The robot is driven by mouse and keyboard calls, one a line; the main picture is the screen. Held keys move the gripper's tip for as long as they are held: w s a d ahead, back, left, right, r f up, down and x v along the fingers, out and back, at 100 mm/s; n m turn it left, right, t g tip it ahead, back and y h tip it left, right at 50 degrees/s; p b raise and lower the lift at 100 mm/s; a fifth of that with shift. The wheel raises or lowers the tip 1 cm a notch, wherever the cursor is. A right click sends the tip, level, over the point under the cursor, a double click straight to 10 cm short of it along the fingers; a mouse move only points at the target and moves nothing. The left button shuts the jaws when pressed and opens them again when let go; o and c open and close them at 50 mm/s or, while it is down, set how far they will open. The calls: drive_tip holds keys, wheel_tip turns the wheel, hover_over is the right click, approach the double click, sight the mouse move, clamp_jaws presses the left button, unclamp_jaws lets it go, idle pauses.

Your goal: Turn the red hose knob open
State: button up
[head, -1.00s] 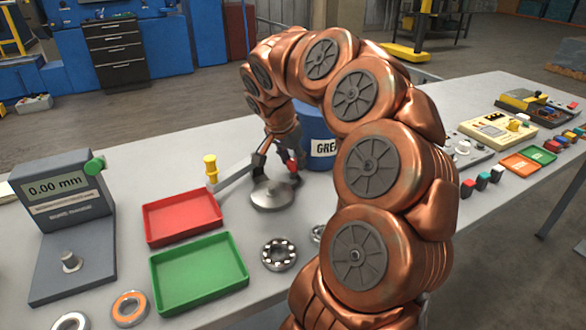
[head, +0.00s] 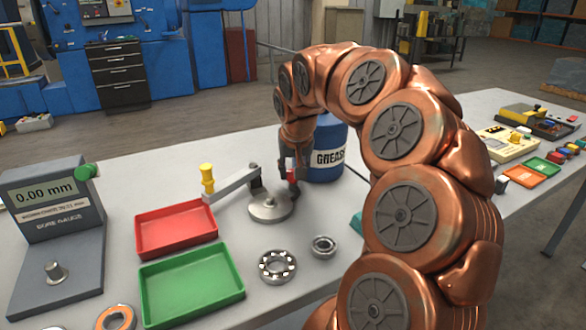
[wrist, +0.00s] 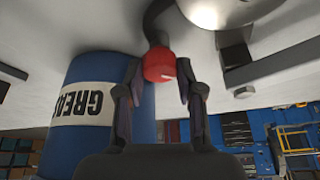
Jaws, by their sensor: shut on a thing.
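The red hose knob (wrist: 159,65) sits at the end of a dark curved hose or pipe (wrist: 156,22) in the wrist view. My gripper (wrist: 159,72) has a finger on each side of it and is shut on it. In the head view my gripper (head: 291,178) is beside the round metal base (head: 268,208), in front of the grease drum, with only a little red showing between its dark fingers. The knob's turn angle cannot be read.
The blue grease drum (head: 326,150) stands close behind my gripper. A grey lever (head: 232,185) with a yellow handle (head: 207,178) reaches left from the metal base. A red tray (head: 176,232), a green tray (head: 190,285) and two bearings, (head: 277,266) and (head: 324,246), lie nearer.

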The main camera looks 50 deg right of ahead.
drive_tip(key=n, duration=0.2)
drive_tip(key=n+y+p, duration=0.1)
drive_tip(key=n, duration=0.1)
drive_tip(key=shift+n+t+y, duration=0.3)
drive_tip(key=shift+t, duration=0.1)
drive_tip(key=shift+d+n+y+p, duration=0.1)
drive_tip(key=shift+n+y+p, duration=0.5)
drive_tip(key=shift+n, duration=1.3)
drive_tip(key=o, duration=1.2)
drive_tip(key=shift+c, duration=0.2)
drive_tip(key=shift+s+r, duration=0.1)
drive_tip(key=v, duration=1.1)
drive_tip(key=shift+s+d+r, duration=0.2)
drive_tip(key=shift+r, duration=0.15)
